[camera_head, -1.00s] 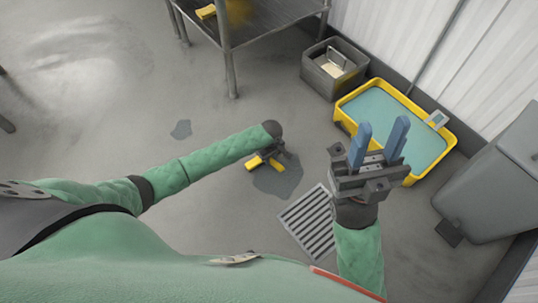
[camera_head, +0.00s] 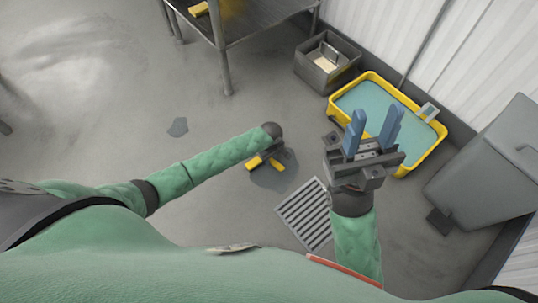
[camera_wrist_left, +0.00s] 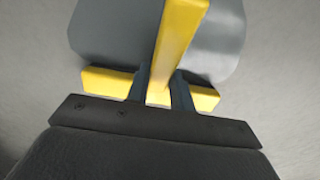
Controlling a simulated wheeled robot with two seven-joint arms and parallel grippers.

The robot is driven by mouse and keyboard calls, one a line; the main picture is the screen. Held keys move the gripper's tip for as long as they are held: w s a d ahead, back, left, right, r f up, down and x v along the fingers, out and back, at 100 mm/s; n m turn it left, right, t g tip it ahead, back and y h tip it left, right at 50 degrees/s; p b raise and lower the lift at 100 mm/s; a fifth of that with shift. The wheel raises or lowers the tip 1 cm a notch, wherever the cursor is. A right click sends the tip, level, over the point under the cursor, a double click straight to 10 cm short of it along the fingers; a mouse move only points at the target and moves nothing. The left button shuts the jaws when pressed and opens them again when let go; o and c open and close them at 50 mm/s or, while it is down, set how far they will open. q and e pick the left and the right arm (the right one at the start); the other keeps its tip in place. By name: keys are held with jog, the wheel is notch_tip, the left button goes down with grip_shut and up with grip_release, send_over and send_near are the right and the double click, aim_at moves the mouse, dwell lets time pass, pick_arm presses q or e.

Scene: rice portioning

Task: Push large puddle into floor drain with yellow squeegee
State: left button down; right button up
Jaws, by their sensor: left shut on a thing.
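The yellow squeegee (camera_head: 253,163) is low over the floor in the head view, mostly hidden by my left gripper (camera_head: 268,157). In the left wrist view, my left gripper (camera_wrist_left: 160,90) is shut on the yellow squeegee (camera_wrist_left: 180,40), around its upright yellow part. The large puddle (camera_head: 272,180) is a dark grey patch under and beside the squeegee; it also shows in the left wrist view (camera_wrist_left: 220,40). The floor drain (camera_head: 305,213) is a slatted metal grate just right of and below the puddle. My right gripper (camera_head: 372,135) is open and empty, with blue fingers, above the floor right of the drain.
A yellow tub (camera_head: 400,167) of bluish liquid, a grey bin (camera_head: 322,75) and a large grey container (camera_head: 480,170) stand along the right wall. A metal table (camera_head: 260,28) is at the top.

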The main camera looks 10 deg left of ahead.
pick_arm(q)
jog(key=shift+s+d+p, duration=0.7)
jog(key=shift+d+p, duration=0.15)
jog(key=shift+p, duration=0.15)
jog(key=shift+s+d, duration=0.1)
jog(key=shift+s+d+p, duration=1.05)
jog(key=shift+d+p, duration=0.25)
jog(key=shift+p, duration=0.35)
jog(key=shift+d, duration=0.1)
jog(key=shift+s+d+p, duration=0.45)
jog(key=shift+d+p, duration=0.05)
jog(key=shift+p, duration=0.15)
jog(key=shift+s+d+p, duration=0.7)
jog(key=shift+d+p, duration=0.1)
jog(key=shift+d, duration=0.05)
jog(key=shift+s+d+p, duration=1.05)
jog(key=shift+d+p, duration=0.15)
jog(key=shift+d, duration=0.1)
jog(key=shift+s+d, duration=0.1)
